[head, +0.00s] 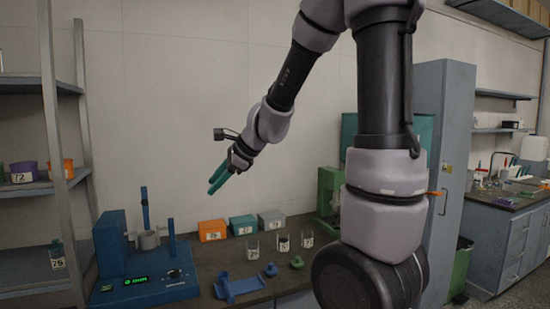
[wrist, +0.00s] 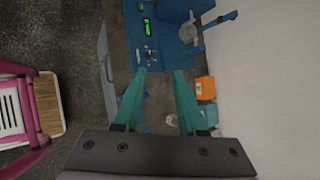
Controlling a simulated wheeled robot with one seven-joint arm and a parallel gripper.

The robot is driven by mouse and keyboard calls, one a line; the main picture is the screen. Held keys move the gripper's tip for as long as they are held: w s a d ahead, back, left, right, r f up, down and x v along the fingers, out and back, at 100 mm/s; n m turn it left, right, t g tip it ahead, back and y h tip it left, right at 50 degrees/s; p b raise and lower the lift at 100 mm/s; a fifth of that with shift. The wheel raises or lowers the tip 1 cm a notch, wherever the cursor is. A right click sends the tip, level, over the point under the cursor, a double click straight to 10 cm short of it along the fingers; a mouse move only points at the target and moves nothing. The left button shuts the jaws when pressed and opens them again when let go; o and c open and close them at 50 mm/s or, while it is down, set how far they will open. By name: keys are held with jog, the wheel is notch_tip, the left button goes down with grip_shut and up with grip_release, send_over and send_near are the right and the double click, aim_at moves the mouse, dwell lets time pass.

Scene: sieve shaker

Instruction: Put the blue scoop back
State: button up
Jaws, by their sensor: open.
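My gripper (head: 219,181) is open and empty, high in the air above the bench in the head view. In the wrist view its two teal fingers (wrist: 160,82) stand apart with nothing between them. A blue piece (head: 240,288), which looks like the scoop or its rest, lies on the bench front, well below my gripper. Its exact shape is too small to tell. Blue bits show between and beside the fingers in the wrist view, partly hidden. The blue sieve shaker (head: 150,283) stands to the left, with two blue posts and a grey sieve pan (head: 148,240).
Orange (head: 212,231), teal (head: 242,225) and grey (head: 271,219) labelled boxes stand at the bench's back. A green machine (head: 330,195) is at right, and a shelf rack (head: 50,130) at left.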

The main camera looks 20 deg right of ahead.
jog(key=s+d+r+n+h, duration=0.2)
jog(key=s+d+r+n, duration=0.2)
jog(key=s+n, duration=0.3)
jog(key=s+d+r+n+h, duration=0.2)
jog(key=s+d+r+n, duration=0.3)
jog(key=s, duration=0.7)
jog(key=n, duration=0.2)
jog(key=shift+d+n+t, duration=0.25)
jog(key=shift+n+t, duration=0.15)
